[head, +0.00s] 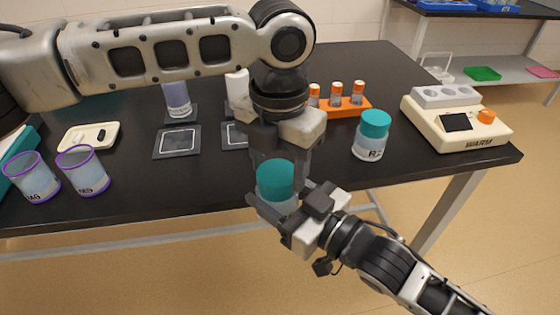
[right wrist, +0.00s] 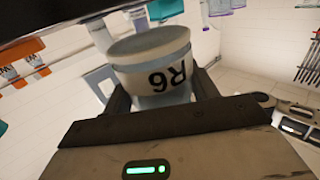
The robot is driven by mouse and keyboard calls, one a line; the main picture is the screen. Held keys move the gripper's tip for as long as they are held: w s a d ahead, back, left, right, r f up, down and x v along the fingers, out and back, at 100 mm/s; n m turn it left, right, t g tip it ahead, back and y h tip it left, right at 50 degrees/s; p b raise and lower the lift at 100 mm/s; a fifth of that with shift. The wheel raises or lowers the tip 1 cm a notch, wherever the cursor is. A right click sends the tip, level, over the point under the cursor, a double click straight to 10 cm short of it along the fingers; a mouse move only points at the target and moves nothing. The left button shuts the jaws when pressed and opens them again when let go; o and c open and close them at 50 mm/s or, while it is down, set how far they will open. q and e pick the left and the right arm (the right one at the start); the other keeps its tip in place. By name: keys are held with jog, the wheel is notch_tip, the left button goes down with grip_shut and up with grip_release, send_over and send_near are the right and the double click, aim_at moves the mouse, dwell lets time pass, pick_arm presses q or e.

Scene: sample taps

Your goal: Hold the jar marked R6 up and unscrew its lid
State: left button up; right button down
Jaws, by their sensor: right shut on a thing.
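The jar marked R6 (head: 276,206) has a teal lid (head: 275,178) and is held upright in front of the table's near edge. My right gripper (head: 285,210) is shut on the jar's body from the lower right. In the right wrist view the jar (right wrist: 155,70) appears upside down, its R6 label showing between the fingers; its lid is hidden there. My left gripper (head: 281,160) points down from above, its fingers spread to either side of the lid. Whether they touch the lid is hard to see.
Another teal-lidded jar (head: 369,147) stands on the black table (head: 420,165). Nearby are a cream warmer (head: 456,118), an orange vial rack (head: 345,108) and a square dark pad (head: 177,142). Two purple-rimmed cups (head: 83,172) (head: 34,178) stand at the left.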

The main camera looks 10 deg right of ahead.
pick_arm(q)
jog(key=shift+s+d, duration=0.15)
jog(key=shift+d, duration=0.1)
